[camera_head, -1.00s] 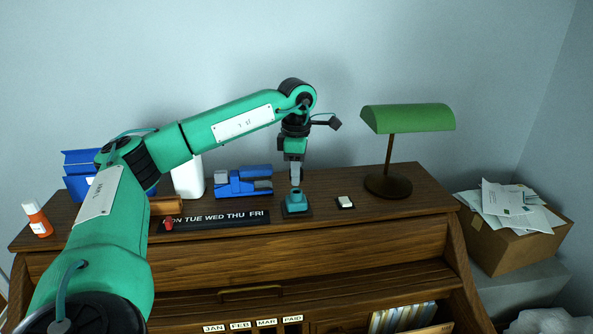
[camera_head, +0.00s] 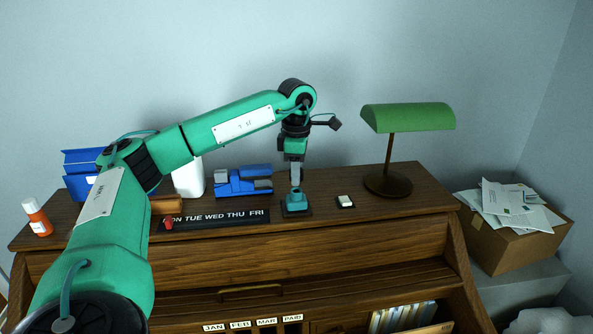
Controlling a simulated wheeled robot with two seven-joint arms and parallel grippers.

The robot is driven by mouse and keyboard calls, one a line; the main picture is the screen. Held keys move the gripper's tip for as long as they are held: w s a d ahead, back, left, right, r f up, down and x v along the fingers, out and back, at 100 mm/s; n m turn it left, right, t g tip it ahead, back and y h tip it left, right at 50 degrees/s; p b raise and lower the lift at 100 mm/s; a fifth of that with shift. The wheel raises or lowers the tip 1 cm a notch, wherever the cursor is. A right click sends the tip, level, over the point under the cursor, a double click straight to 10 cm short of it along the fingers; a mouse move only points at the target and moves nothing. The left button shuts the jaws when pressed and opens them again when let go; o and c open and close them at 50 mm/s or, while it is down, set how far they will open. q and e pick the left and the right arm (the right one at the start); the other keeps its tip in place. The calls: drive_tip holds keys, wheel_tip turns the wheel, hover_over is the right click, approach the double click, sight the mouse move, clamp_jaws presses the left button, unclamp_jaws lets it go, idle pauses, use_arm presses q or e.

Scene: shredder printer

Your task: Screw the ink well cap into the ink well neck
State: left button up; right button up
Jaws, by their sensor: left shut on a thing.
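The teal ink well (camera_head: 296,203) stands on a dark base on top of the wooden desk, right of the weekday strip. My left gripper (camera_head: 296,184) points straight down over the ink well, with its fingertips at the neck. It is shut on the small ink well cap, which is mostly hidden between the fingers. I cannot tell how deep the cap sits in the neck. My right gripper is not in view.
A green lamp (camera_head: 408,118) stands to the right, and a small white-topped block (camera_head: 345,201) lies nearby. A blue device (camera_head: 243,181), a white bottle (camera_head: 188,178) and an orange-white bottle (camera_head: 37,217) stand to the left. The desk front right of the block is clear.

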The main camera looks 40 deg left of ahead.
use_arm(q)
drive_tip(key=shift+f+b, duration=0.85)
drive_tip(key=shift+f, duration=0.65)
drive_tip(key=o, duration=1)
drive_tip(key=shift+o, duration=0.2)
wheel_tip(320, 180, up, 5)
drive_tip(key=shift+r+b, duration=0.15)
drive_tip(key=shift+b, duration=0.9)
wheel_tip(320, 180, up, 7)
drive_tip(key=shift+f+p, duration=0.1)
drive_tip(key=shift+p, duration=0.55)
drive_tip(key=shift+r, duration=0.9)
drive_tip(key=shift+f, duration=0.1)
